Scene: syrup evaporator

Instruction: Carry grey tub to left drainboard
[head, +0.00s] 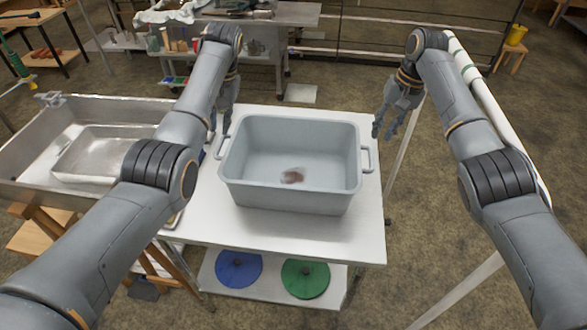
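The grey tub (290,195) stands upright on a white table (300,238) in front of me. It has a handle at its left end and one at its right end, and a small dark reddish-brown patch shows on its floor. My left gripper (213,140) is beside the tub's left end, near the left handle; my own arm partly hides it and I cannot tell if it touches. My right gripper (385,132) is open and empty, above and to the right of the right handle, apart from it. No surface is clearly recognisable as the left drainboard.
A metal basin (75,105) with a shallow metal pan (95,155) in it stands left of the table. Blue (239,267) and green (305,278) discs lie on the lower shelf. A cluttered metal cart (262,55) is behind. Floor at right is mostly clear.

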